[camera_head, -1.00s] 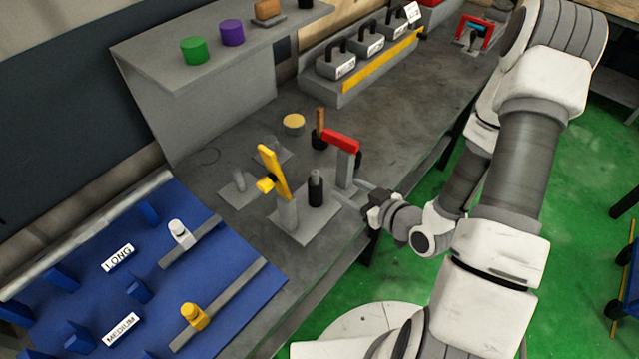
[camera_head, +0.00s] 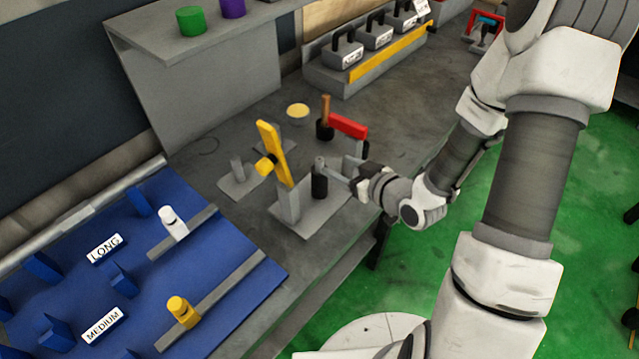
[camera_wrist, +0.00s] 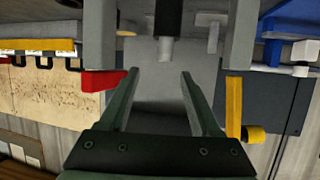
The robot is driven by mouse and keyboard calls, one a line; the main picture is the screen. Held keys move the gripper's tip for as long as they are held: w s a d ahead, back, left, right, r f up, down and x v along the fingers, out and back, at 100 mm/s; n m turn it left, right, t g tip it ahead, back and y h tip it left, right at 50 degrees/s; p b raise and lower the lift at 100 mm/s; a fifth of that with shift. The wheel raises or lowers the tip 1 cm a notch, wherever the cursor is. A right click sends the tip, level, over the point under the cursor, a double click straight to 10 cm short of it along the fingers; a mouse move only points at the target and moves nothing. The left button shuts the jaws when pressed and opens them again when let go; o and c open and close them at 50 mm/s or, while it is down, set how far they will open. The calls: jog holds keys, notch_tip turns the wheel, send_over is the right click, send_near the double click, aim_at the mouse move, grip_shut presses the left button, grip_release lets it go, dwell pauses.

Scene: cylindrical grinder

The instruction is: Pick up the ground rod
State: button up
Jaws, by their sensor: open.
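The rod appears to be the short grey pin (camera_head: 319,164) standing upright in a black cylindrical holder (camera_head: 319,186) on a grey base plate (camera_head: 300,220). In the wrist view, which is upside down, its grey end (camera_wrist: 166,48) sticks out of the black holder (camera_wrist: 168,15). My gripper (camera_head: 340,176) is just right of the rod. In the wrist view its two fingers (camera_wrist: 158,74) are open with nothing between them. The rod end lies just beyond the fingertips, roughly in line with the gap. Contact cannot be seen.
A yellow lever (camera_head: 273,153) on a grey post stands left of the rod. A red lever (camera_head: 348,125) stands behind my gripper. A blue rack (camera_head: 225,270) with LONG and MEDIUM labels is at left. Black-handled grey blocks (camera_head: 346,52) sit behind on the bench.

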aim_at(317, 159)
jog(key=shift+w+a+f+b, duration=0.35)
jog(key=shift+f+b, duration=0.2)
jog(key=shift+b, duration=3.1)
jog(key=b+x, duration=0.1)
jog(key=x, duration=0.4)
jog(key=shift+a+r+b, duration=0.1)
jog(key=shift+r+b, duration=0.05)
jog(key=shift+b, duration=0.2)
jog(key=b+x, duration=0.1)
jog(key=x, duration=0.4)
jog(key=shift+s+a+b, duration=0.15)
jog(key=shift+b, duration=0.25)
grip_shut()
